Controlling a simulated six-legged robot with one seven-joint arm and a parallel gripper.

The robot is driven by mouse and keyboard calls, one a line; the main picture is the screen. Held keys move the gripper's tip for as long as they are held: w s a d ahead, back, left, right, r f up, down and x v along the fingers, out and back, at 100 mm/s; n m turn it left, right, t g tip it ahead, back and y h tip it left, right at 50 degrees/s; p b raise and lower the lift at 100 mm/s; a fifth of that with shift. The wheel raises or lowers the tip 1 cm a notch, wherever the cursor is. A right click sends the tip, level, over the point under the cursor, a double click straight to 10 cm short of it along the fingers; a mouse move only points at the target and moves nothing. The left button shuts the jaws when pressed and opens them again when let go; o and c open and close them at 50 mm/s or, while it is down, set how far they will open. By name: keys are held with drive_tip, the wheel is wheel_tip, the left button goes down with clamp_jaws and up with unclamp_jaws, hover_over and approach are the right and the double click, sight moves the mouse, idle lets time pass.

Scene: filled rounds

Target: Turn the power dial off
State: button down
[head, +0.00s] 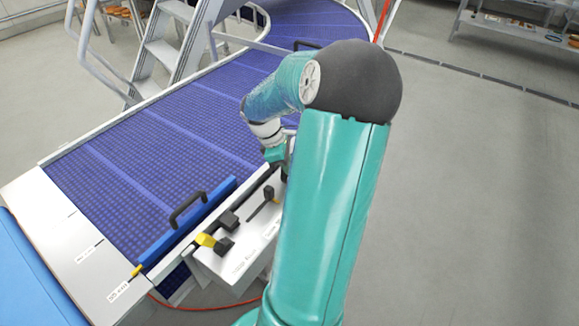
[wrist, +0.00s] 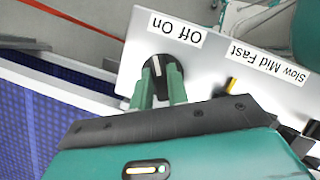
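The power dial (wrist: 157,66) is a round black knob with a white mark, on a pale control panel (wrist: 130,72) in the wrist view. Its "Off On" label (wrist: 175,29) appears upside down, with On at the left and Off at the right. The white mark points up, nearer the On end. My gripper (wrist: 161,82) has its two green fingers close together on either side of the dial's raised grip and appears shut on it. The fingers hide part of the dial. In the head view my arm hides the dial and the fingertips.
A slider with a yellow mark (wrist: 231,86) sits beside the dial under a "Slow Mid Fast" label (wrist: 268,62). In the head view, a black-handled lever (head: 268,193) and a yellow-and-black control (head: 207,240) stand on the panel. The blue conveyor (head: 150,150) runs alongside. The right floor is clear.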

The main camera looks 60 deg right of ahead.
drive_tip(key=shift+m, duration=0.3)
drive_tip(key=m+y, duration=0.2)
drive_tip(key=m, duration=0.3)
drive_tip(key=shift+w+d, duration=0.1)
drive_tip(key=m+y, duration=0.1)
drive_tip(key=m, duration=0.2)
drive_tip(key=m+y, duration=0.1)
drive_tip(key=m, duration=0.2)
drive_tip(key=shift+t, duration=0.4)
drive_tip(key=shift+m, duration=0.3)
drive_tip(key=c, duration=1.4)
unclamp_jaws()
drive_tip(key=shift+o, duration=0.2)
drive_tip(key=shift+d+r, duration=0.1)
drive_tip(key=v, duration=1.3)
drive_tip(key=shift+d+r, duration=0.2)
drive_tip(key=shift+d, duration=0.1)
